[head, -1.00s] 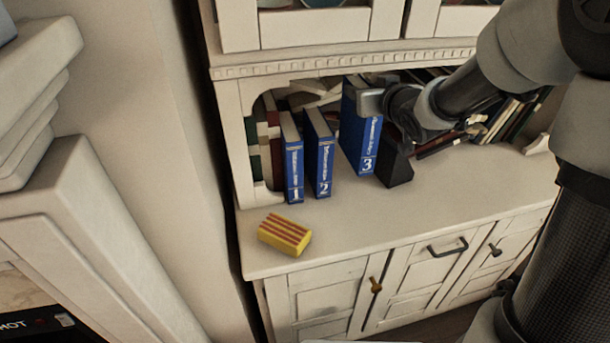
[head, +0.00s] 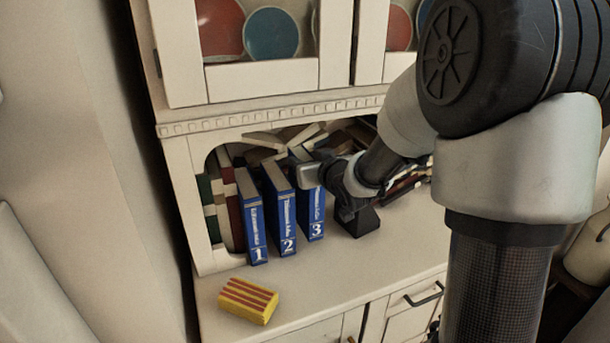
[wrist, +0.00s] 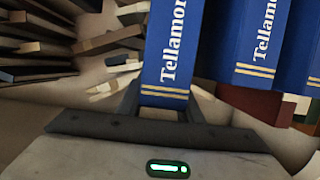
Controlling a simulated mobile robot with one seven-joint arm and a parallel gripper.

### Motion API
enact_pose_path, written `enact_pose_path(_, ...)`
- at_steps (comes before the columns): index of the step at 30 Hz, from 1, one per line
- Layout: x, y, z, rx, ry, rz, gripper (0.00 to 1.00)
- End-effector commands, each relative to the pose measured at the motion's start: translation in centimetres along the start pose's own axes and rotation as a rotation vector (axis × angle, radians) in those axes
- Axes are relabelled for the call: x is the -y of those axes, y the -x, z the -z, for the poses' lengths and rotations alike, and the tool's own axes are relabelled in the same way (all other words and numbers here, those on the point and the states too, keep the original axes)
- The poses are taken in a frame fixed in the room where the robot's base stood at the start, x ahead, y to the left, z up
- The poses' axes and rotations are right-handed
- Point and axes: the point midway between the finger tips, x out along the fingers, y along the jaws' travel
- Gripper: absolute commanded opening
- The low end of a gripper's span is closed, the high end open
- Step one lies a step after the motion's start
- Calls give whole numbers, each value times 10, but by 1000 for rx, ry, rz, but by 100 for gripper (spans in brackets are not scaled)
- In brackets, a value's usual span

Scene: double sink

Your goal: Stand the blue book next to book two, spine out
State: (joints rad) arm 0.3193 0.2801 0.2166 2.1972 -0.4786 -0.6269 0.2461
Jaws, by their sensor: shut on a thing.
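The blue book marked 3 (head: 311,217) stands upright in the open shelf niche, its lettered spine facing out. My gripper (head: 313,175) is shut on the upper part of book 3. In the wrist view the held book (wrist: 172,45) lies between the fingers, with book two (wrist: 243,45) close to its right. The lower part of book 3 is outside the wrist view.
Blue book 1 (head: 252,220) stands left of book two. A yellow block with red stripes (head: 248,300) lies on the front counter. Dark books lean at the back right.

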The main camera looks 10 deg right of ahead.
Motion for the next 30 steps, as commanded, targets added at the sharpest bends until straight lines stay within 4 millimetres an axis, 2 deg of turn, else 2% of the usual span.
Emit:
enact_pose_path(3,0,-6,-19,-1,-1,1,0)
enact_pose_path(5,0,-8,-23,-3,0,1,0)
enact_pose_path(17,0,-9,-27,-4,1,1,0)
enact_pose_path(18,0,-8,-28,1,0,0,39)
enact_pose_path(20,0,-8,-28,1,0,1,50)
enact_pose_path(30,0,-8,-25,1,0,1,51)
